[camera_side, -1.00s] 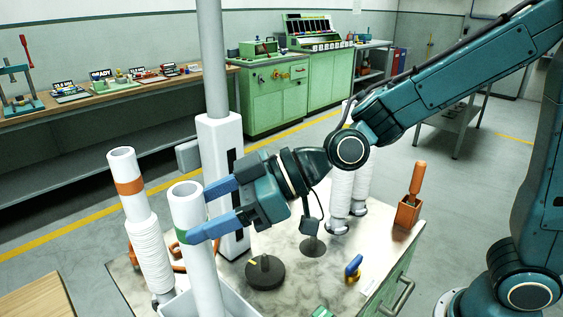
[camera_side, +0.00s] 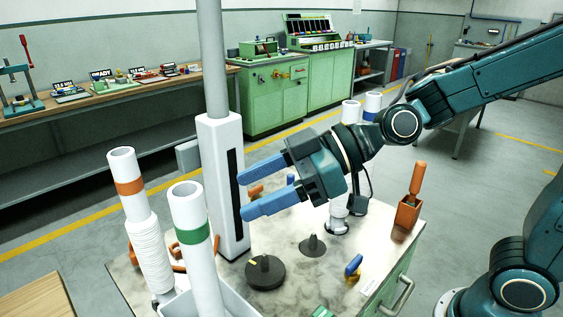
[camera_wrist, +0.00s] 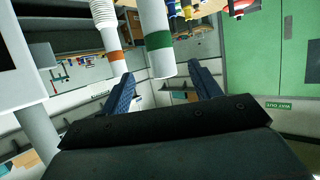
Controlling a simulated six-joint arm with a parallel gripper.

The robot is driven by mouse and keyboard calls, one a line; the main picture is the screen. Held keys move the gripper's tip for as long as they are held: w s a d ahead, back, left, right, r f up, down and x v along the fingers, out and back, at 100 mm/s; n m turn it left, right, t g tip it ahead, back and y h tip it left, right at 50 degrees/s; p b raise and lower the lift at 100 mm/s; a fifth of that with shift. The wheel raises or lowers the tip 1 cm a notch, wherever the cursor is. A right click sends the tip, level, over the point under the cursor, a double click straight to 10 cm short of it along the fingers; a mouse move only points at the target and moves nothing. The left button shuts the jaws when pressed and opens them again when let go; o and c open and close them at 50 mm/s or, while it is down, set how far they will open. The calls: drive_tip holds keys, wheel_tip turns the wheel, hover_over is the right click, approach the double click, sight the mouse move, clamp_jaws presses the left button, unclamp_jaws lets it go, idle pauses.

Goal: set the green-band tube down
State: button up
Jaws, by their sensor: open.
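The green-band tube (camera_side: 191,229) is a white tube with a green ring near its open top. It stands upright at the front left of the side view, its lower end at a pale tray (camera_side: 238,305); its foot is out of frame. It also shows in the wrist view (camera_wrist: 157,55), beyond the fingers. My gripper (camera_side: 255,193) is open and empty, to the right of the tube and clear of it, with its blue fingers pointing left. The orange-band tube (camera_side: 130,187) stands to the left of the green-band tube, above a ribbed white sleeve.
A white column (camera_side: 222,180) with a dark slot stands close behind my fingers. A dark round weight (camera_side: 265,273), a small dark cone (camera_side: 312,246), a blue-handled item (camera_side: 353,268) and an orange holder (camera_side: 408,211) sit on the marbled bench top. White and blue-banded tubes stand behind my wrist.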

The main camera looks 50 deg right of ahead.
drive_tip(key=shift+d, duration=0.1)
idle(0.3)
drive_tip(key=s+d+f+m+g+h, duration=0.1)
drive_tip(key=s+d+m+h, duration=0.4)
drive_tip(key=d, duration=0.6)
drive_tip(key=s+d+f+m+g+h, duration=0.1)
drive_tip(key=s+d+f+m+h, duration=0.1)
drive_tip(key=s+d+m+h, duration=0.3)
drive_tip(key=s+d+h, duration=0.1)
drive_tip(key=s+d, duration=0.3)
drive_tip(key=d, duration=0.2)
drive_tip(key=shift+s+m, duration=0.3)
drive_tip(key=shift+m, duration=0.1)
drive_tip(key=shift+f, duration=0.1)
